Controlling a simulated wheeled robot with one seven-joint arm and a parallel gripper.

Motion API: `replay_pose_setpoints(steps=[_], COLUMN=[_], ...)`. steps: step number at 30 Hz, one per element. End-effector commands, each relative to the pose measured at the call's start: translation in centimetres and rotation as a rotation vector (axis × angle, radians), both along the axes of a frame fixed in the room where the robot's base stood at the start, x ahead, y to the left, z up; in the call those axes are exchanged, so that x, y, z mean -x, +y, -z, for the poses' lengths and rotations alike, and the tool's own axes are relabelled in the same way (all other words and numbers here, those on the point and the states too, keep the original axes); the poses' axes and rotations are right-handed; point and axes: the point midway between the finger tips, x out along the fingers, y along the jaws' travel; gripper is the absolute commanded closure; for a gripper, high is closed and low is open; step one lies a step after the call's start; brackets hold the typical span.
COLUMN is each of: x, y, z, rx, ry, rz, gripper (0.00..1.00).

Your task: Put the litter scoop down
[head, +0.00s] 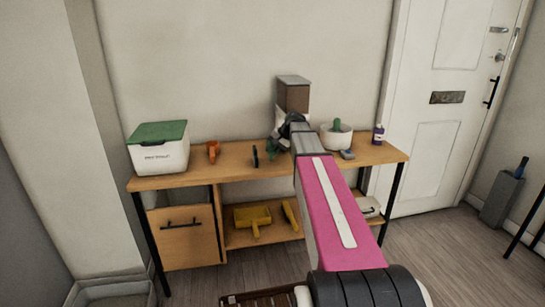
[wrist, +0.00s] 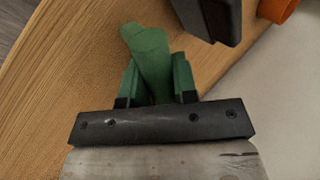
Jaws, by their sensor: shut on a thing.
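My gripper (wrist: 154,78) is shut on a green piece, the litter scoop (wrist: 150,52), held between its two fingers in the wrist view. The scoop's upper end points away from the gripper, over the wooden top of the bench (wrist: 75,65). In the head view my gripper (head: 276,145) is over the middle of the bench top (head: 175,182), partly hidden by my arm. Some green of the scoop (head: 273,151) shows there. I cannot tell whether the scoop touches the wood.
A black upright object (head: 255,157) and an orange object (head: 213,151) stand left of my gripper. A white bin with a green lid (head: 158,157) is at the left end. A white pot (head: 336,141) and a purple bottle (head: 378,134) stand at the right. Yellow tools (head: 252,217) lie below.

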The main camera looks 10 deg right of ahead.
Motion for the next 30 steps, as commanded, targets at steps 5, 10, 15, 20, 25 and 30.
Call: replay_pose_setpoints(steps=[5, 10, 15, 20, 25, 30], x=[0.0, 0.0, 0.0, 0.0, 0.0, 0.1], y=[0.0, 0.0, 0.0, 0.0, 0.0, 0.0], z=[2.4, 2.9, 2.9, 3.1, 3.1, 2.7], rx=[-0.001, 0.0, 0.0, 0.0, 0.0, 0.0], ry=[0.002, -0.001, -0.001, -0.001, 0.001, -0.001], rz=[-0.001, -0.001, -0.001, -0.001, -0.001, -0.001], gripper=[0.98, 0.98, 0.98, 0.63, 0.63, 0.63])
